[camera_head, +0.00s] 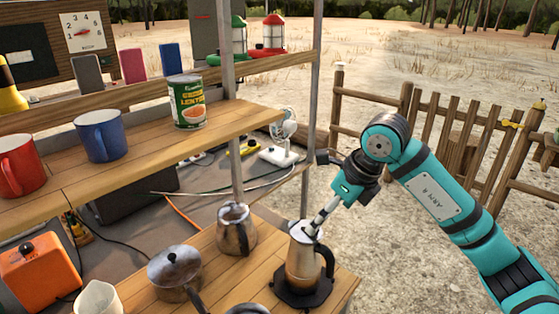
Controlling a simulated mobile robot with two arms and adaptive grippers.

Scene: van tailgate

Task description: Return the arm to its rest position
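My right arm (439,194), in teal and black, comes in from the lower right and bends down at its wrist. My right gripper (322,215) is at the top of a brown and silver coffee pot (301,262) with a dark handle. A narrow pale part slants from the gripper down to the pot's top; I cannot tell whether it is a finger or a held tool, nor whether it touches. The pot stands upright on a dark base (303,294) at the right end of the lower wooden shelf. My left gripper is not in view.
A metal jug (236,231) and a lidded pot (175,272) stand left of the coffee pot. A shelf post (312,110) rises close behind my gripper. Mugs and a green can (187,103) stand on the upper shelf. Open ground lies right, before a wooden fence (460,135).

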